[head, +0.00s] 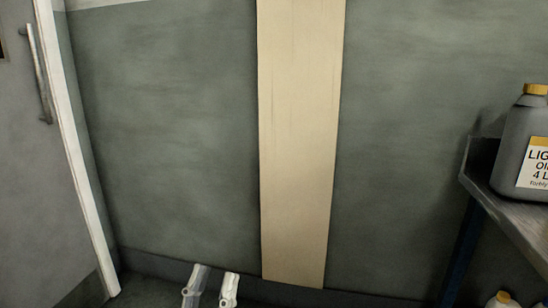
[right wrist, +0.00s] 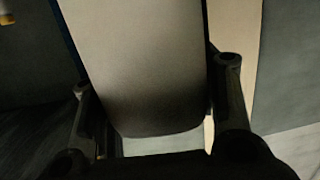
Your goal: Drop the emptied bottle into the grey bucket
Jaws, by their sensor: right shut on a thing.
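In the right wrist view my right gripper (right wrist: 155,110) is shut on a plain grey bottle (right wrist: 145,65), with one dark finger on each side of it. The bottle fills the upper middle of that view; its cap and label are not visible. Neither it nor my right gripper shows in the head view. My left gripper (head: 210,287) shows at the bottom of the head view as two pale fingers standing apart with nothing seen between them. The grey bucket is not visible in either view.
A grey oil bottle (head: 522,140) with a yellow cap stands on a metal shelf (head: 510,225) at the right. Another yellow-capped bottle (head: 502,298) shows below it. A door (head: 35,150) is at the left. A pale panel (head: 300,140) runs down the grey-green wall.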

